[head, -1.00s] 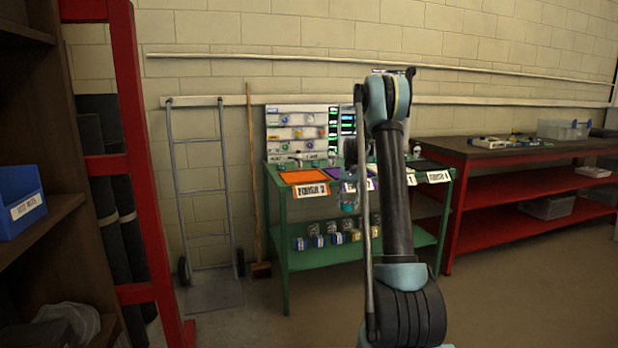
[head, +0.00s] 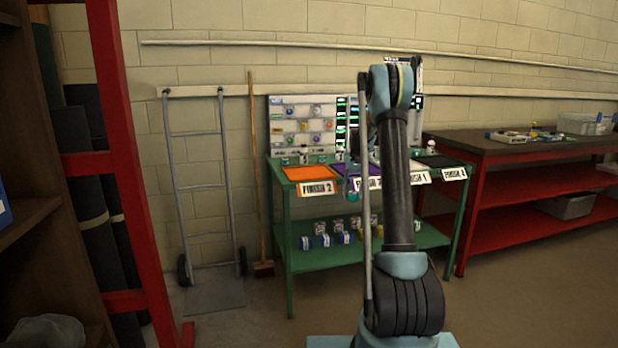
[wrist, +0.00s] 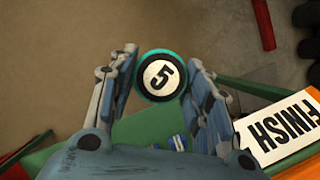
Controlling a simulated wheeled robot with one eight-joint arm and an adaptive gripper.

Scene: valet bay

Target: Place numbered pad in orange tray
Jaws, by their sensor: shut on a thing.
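The numbered pad (wrist: 159,76) is a round teal-rimmed disc with a black ring and a white centre marked 5. My gripper (wrist: 160,82) is shut on it in the wrist view, one finger on each side, with floor and part of the green cart below. In the head view the pad shows as a small teal spot (head: 354,195) in front of the cart, beside my arm. The orange tray (head: 310,174) lies flat on the left of the cart's top, above a FINISH 2 label. Its orange edge shows at the lower right of the wrist view (wrist: 295,160).
The green cart (head: 318,257) also bears a purple tray (head: 345,170) and a black tray (head: 440,161), with several small jars on its lower shelf. A red post (head: 120,150) and shelf stand at left, a hand truck (head: 198,200) behind, and a red workbench (head: 500,150) at right.

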